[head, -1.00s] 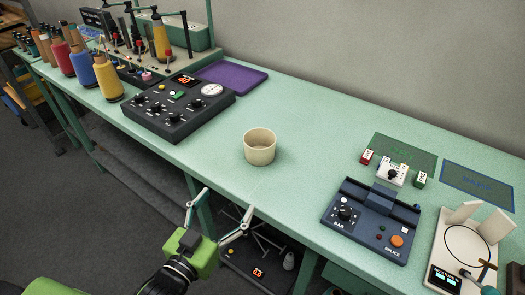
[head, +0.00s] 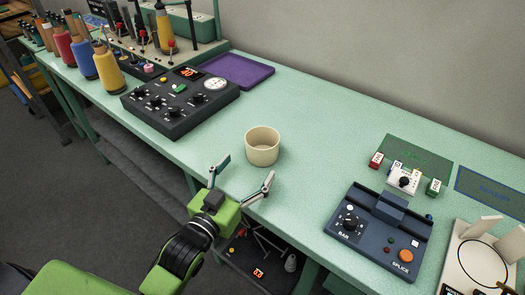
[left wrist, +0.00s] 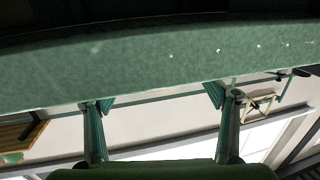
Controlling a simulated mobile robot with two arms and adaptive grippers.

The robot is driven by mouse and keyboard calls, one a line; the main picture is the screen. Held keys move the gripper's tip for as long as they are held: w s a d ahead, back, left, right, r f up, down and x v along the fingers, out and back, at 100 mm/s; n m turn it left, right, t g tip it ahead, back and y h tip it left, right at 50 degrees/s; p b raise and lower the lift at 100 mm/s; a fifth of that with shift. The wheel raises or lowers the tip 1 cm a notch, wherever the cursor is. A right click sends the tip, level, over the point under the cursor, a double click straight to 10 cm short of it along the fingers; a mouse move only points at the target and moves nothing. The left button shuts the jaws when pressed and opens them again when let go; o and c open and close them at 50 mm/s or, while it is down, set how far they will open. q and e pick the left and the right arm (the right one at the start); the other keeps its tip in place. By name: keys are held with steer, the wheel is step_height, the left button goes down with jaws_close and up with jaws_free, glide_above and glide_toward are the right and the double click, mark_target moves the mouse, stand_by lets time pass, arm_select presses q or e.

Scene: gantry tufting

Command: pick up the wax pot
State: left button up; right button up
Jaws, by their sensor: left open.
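The wax pot (head: 262,147) is a cream, round, open-topped cup standing upright on the green bench near its front edge. My left gripper (head: 242,177) is open and empty at the bench's front edge, just in front of the pot and apart from it. Its two fingers are spread wide towards the pot. In the left wrist view the open fingers (left wrist: 162,120) show below the bench's green edge (left wrist: 150,65), and the pot is not visible there. My right gripper is not in view.
A dark control box (head: 180,102) stands left of the pot, with a purple tray (head: 238,70) behind it. A blue splice box (head: 378,232) stands to the right. Thread cones (head: 108,68) line the far left. The bench behind the pot (head: 320,110) is clear.

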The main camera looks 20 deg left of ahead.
mark_target(256, 158)
arm_select(q)
steer(key=shift+w+d+f, duration=0.1)
steer(key=shift+w+d, duration=0.05)
steer(key=shift+w, duration=0.85)
steer(key=w+b, duration=0.1)
steer(key=w, duration=0.2)
steer(key=w+b, duration=0.1)
steer(key=shift+w+d+f+b, duration=0.15)
steer(key=shift+w+d+b, duration=0.15)
steer(key=shift+d, duration=0.1)
steer(key=shift+w, duration=0.25)
steer(key=c, duration=1.2)
